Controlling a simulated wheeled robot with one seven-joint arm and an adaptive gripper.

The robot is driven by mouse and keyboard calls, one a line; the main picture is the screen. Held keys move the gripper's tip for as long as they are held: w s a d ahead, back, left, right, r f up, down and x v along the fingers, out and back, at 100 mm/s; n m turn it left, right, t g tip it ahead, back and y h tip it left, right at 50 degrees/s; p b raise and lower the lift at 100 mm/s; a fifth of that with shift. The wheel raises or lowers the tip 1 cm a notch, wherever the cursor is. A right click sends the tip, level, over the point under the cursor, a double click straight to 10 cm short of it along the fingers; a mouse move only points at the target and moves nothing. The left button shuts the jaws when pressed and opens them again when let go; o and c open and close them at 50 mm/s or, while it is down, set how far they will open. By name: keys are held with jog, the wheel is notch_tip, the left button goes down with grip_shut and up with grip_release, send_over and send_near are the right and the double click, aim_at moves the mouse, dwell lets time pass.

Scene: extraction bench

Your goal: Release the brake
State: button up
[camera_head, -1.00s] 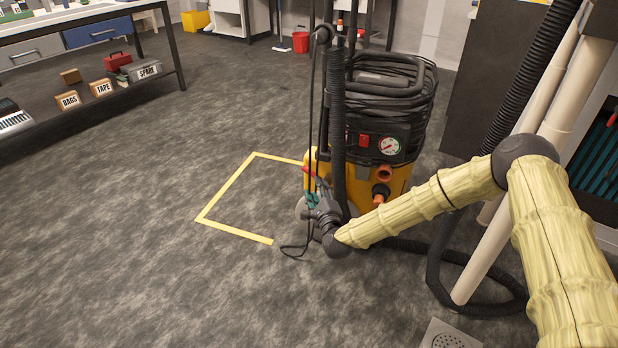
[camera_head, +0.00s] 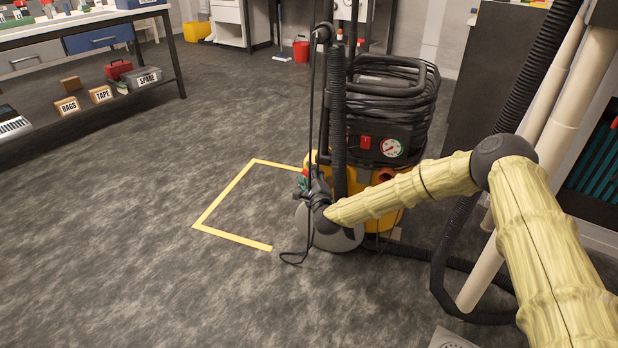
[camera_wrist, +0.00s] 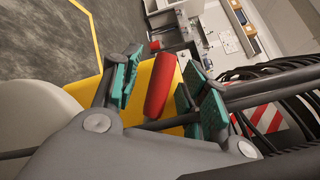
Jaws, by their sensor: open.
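The yellow and black extractor (camera_head: 395,203) stands upright on the floor, with a grey wheel (camera_head: 335,238) low on its side. In the wrist view a red lever grip (camera_wrist: 161,86), which looks like the brake, stands out against the yellow body (camera_wrist: 178,126). My gripper (camera_wrist: 163,77) is open, with one teal-padded finger on each side of the red grip. I see gaps beside the grip, and whether a pad touches it I cannot tell.
A yellow floor outline (camera_head: 222,205) lies left of the extractor, with clear floor around it. A dark hose (camera_head: 440,262) runs along the floor at right near pale pipes (camera_head: 487,262). A workbench (camera_head: 88,37) stands at upper left. A red bucket (camera_head: 301,50) stands behind.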

grip_shut()
